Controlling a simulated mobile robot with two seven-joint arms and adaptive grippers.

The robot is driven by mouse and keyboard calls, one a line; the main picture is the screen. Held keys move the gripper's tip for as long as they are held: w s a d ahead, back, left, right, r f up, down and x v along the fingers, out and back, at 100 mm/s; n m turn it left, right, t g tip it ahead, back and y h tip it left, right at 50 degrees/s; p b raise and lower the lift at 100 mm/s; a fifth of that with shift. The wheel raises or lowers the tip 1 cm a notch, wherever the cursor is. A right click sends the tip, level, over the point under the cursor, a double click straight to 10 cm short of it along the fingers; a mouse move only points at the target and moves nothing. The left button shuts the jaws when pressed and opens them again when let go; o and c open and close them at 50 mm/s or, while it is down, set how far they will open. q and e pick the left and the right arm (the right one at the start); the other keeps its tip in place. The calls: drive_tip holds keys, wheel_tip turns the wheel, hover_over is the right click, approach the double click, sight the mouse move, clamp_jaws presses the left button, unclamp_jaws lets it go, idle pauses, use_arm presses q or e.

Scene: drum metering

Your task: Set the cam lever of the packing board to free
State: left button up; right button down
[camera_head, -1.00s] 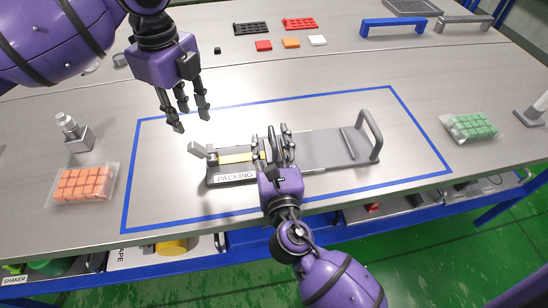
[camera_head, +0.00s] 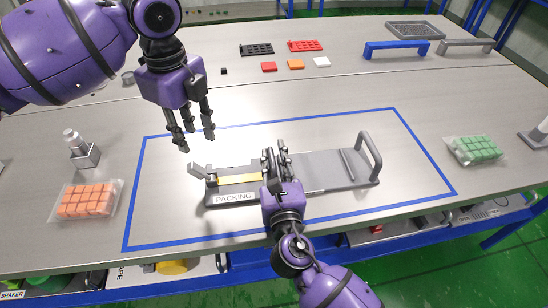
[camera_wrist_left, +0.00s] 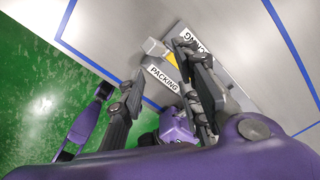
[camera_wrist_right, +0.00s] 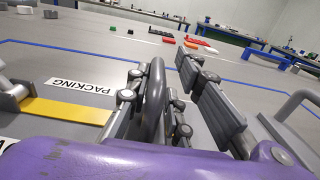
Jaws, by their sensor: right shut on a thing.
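The packing board (camera_head: 320,172) lies inside the blue outline on the table, with a PACKING label at its near left and a yellow strip (camera_head: 240,180). The grey cam lever (camera_head: 198,171) sticks out up and left at the board's left end. My left gripper (camera_head: 197,144) is open and empty, above and just behind the lever. My right gripper (camera_head: 275,155) is shut on the board's grey hoop handle (camera_wrist_right: 155,100), near the middle of the board. The fingers hide most of this handle in the head view.
A bag of orange blocks (camera_head: 88,200) and a metal shaker-like piece (camera_head: 82,150) stand to the left. A bag of green blocks (camera_head: 474,150) lies to the right. A second grey handle (camera_head: 370,155) rises at the board's right end.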

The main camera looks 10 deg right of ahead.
use_arm(q)
clamp_jaws()
drive_tip(key=w+a+f+n+h, duration=0.1)
drive_tip(key=a+f+n+h, duration=0.1)
drive_tip(key=n, duration=1)
drive_tip(key=w+a+f+n+g+h, duration=0.1)
drive_tip(key=a+n+h, duration=0.3)
drive_tip(key=n, duration=0.8)
drive_tip(key=w+a+f+n+g+h, duration=0.1)
drive_tip(key=w+a+f+n+h, duration=0.2)
drive_tip(key=a+n, duration=0.4)
drive_tip(key=shift+w+f+n, duration=0.15)
drive_tip(key=shift+w+n, duration=0.05)
drive_tip(key=shift+n, duration=2.2)
